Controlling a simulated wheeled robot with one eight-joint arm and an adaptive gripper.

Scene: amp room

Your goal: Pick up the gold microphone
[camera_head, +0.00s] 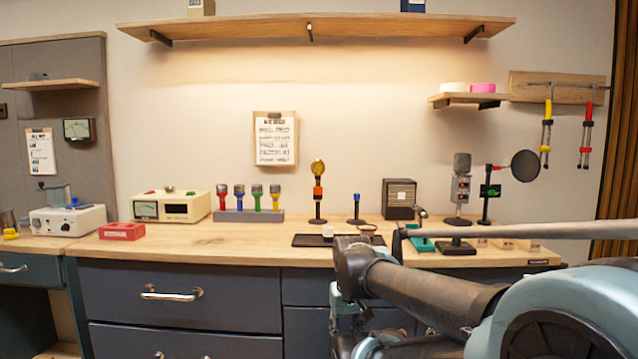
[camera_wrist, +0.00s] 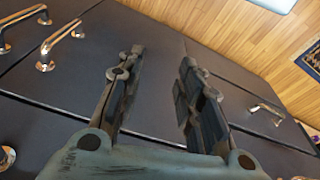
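The gold microphone (camera_head: 318,167) stands upright on the counter in the head view. It has a gold head, an orange band and a dark round base. My gripper shows in the wrist view (camera_wrist: 158,68) with its two fingers spread apart and nothing between them. In the head view my gripper is low in front of the drawers, below the counter edge and to the right of the gold microphone, partly hidden by my arm. The gold microphone is not in the wrist view.
The wooden counter (camera_head: 215,247) has free room at its front left. A small blue-topped stand (camera_head: 356,208) is right of the gold microphone; a dark tray (camera_head: 310,240) lies in front. A rack of coloured microphones (camera_head: 249,214) stands left. Drawer handles (camera_head: 172,293) stick out below.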

